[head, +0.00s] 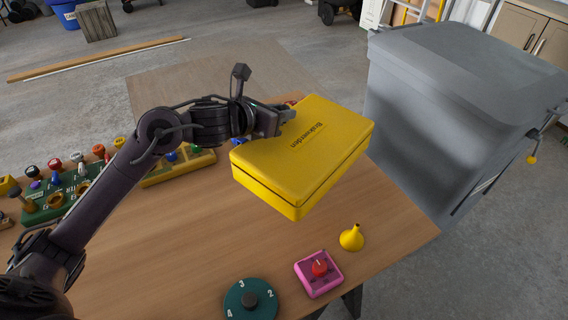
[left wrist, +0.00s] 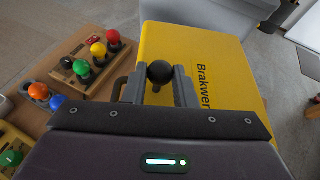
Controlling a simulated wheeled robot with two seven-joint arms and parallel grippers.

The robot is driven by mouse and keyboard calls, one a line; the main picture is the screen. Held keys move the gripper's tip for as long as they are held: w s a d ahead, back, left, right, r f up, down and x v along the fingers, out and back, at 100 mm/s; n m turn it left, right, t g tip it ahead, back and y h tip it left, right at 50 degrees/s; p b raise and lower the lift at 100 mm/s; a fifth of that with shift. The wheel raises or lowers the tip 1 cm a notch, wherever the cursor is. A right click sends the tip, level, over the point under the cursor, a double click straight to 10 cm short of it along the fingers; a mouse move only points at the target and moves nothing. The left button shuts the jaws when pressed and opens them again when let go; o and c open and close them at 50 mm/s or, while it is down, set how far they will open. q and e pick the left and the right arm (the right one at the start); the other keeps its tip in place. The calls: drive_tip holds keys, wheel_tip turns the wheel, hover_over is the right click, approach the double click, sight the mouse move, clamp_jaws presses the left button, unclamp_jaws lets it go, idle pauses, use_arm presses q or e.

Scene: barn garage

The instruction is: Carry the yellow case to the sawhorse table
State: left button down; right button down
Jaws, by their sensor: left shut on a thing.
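The yellow case (head: 310,150) is a flat box with dark lettering on its lid. In the head view it is over the right part of a wooden table (head: 200,240), and appears to be held above the top. My left gripper (head: 285,112) is shut on the case at its far left edge. In the left wrist view the fingers (left wrist: 160,88) are at the side of the case (left wrist: 205,65), with a dark round knob between them. My right gripper is not in view. No table that I can tell is the sawhorse table shows.
A grey bin (head: 450,100) stands close to the right of the table. A green knob board (head: 65,190) is at left. Planks lie on the floor behind.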

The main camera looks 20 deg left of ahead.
sight(238, 172)
use_arm(q)
wheel_tip(238, 172, down, 13)
drive_tip(key=shift+w+f, duration=0.1)
idle(0.4)
drive_tip(key=c, duration=1.4)
unclamp_jaws()
drive_tip(key=shift+f, duration=0.25)
drive_tip(key=shift+c, duration=0.2)
drive_tip(key=shift+o, duration=1.3)
drive_tip(key=shift+s+a+r, duration=0.15)
drive_tip(key=shift+s+a, duration=0.05)
drive_tip(key=shift+s, duration=0.25)
drive_tip(key=b+v, duration=0.2)
drive_tip(key=v, duration=0.7)
drive_tip(key=shift+s, duration=0.15)
drive_tip(key=shift+v, duration=0.95)
